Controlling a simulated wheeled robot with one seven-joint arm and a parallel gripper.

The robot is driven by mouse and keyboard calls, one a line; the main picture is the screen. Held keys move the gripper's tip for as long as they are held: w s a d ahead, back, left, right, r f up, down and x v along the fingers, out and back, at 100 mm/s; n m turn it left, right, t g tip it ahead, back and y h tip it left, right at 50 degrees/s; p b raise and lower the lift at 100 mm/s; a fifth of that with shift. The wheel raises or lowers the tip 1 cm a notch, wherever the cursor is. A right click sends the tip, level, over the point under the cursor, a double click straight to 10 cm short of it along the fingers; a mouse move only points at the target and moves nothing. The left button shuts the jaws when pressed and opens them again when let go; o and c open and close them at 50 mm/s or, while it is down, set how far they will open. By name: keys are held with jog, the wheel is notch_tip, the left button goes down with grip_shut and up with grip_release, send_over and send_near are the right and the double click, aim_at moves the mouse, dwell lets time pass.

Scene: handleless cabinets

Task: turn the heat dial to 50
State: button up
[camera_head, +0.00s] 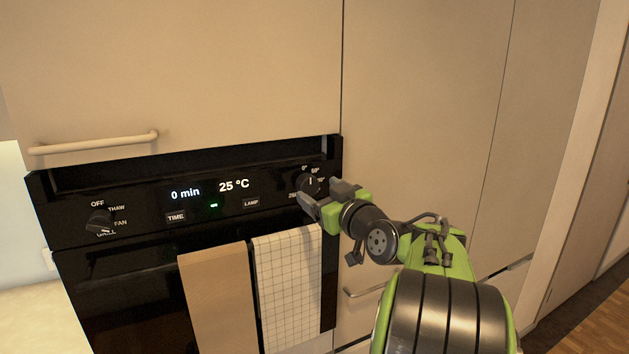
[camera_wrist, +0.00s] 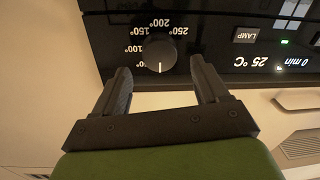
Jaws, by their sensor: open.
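The heat dial (camera_head: 309,184) is a round black knob at the right end of the oven's black control panel (camera_head: 150,205). In the wrist view the dial (camera_wrist: 158,53) has a white pointer line at the bottom of the upside-down picture, by the partly hidden lowest marking. The display (camera_head: 234,185) reads 25 °C. My gripper (camera_head: 320,190) is open in front of the dial. In the wrist view my gripper (camera_wrist: 160,80) has one finger to each side below the dial, apart from it, with nothing between them.
A mode dial (camera_head: 99,221) sits at the panel's left end. TIME (camera_head: 176,217) and LAMP (camera_head: 251,203) buttons lie between. A brown towel (camera_head: 218,300) and a checked towel (camera_head: 290,285) hang below. Tall flat cabinet doors (camera_head: 420,100) stand to the right.

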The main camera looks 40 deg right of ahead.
aim_at(312, 186)
jog(key=shift+x, duration=1.6)
jog(key=shift+c, duration=0.5)
jog(key=c, duration=1)
jog(key=shift+o, duration=0.2)
jog(key=shift+m, duration=0.3)
jog(key=m+b, duration=0.1)
jog(key=m, duration=0.2)
jog(key=shift+f, duration=0.1)
jog(key=m, duration=0.5)
jog(key=shift+d, duration=0.1)
jog(key=shift+m, duration=0.3)
